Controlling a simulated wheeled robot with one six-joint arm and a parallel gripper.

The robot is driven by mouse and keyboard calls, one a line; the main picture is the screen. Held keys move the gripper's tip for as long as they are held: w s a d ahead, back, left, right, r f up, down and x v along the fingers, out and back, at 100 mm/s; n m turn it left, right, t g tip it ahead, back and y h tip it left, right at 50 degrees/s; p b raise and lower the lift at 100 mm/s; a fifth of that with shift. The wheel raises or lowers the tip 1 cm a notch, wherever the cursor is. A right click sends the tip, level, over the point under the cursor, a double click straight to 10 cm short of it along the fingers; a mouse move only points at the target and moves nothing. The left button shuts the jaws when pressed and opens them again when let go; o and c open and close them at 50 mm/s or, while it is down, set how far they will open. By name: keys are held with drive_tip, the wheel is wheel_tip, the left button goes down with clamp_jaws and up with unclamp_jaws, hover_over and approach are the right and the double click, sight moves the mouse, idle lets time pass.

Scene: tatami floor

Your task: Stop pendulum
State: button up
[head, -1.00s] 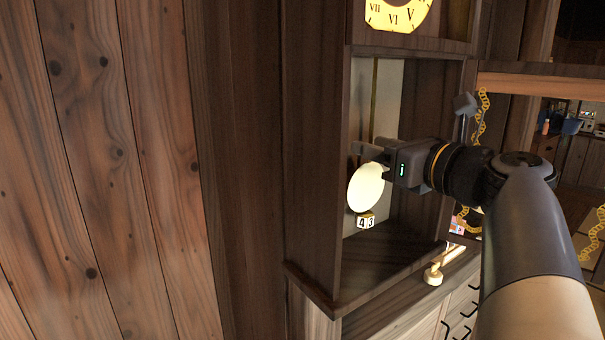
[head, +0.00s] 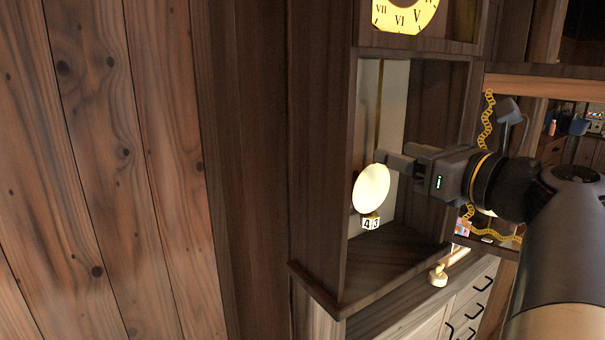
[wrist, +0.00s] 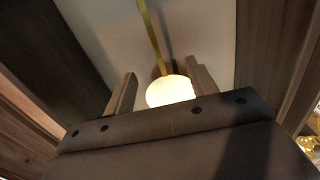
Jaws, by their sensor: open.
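The pendulum's pale round bob (head: 371,188) hangs on a thin golden rod (head: 379,105) inside the open case of a tall wooden clock (head: 322,150). A small tag reading 43 (head: 371,222) sits just below the bob. My gripper (head: 395,163) reaches into the case from the right, its fingers close to the bob's upper right edge. In the wrist view the bob (wrist: 170,90) shows between the two spread fingers (wrist: 160,88), nearer the right one, with the rod rising above it. The bob's lower part is hidden there by my gripper body. I cannot tell whether a finger touches it.
The clock dial (head: 404,14) is above. A plank wall (head: 120,170) fills the left. A drawer cabinet (head: 460,310) and a chain (head: 487,125) are at the right.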

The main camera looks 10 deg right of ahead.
drive_tip(key=shift+v, duration=2.3)
drive_tip(key=shift+a, duration=0.1)
drive_tip(key=x, duration=0.8)
drive_tip(key=shift+w, duration=0.3)
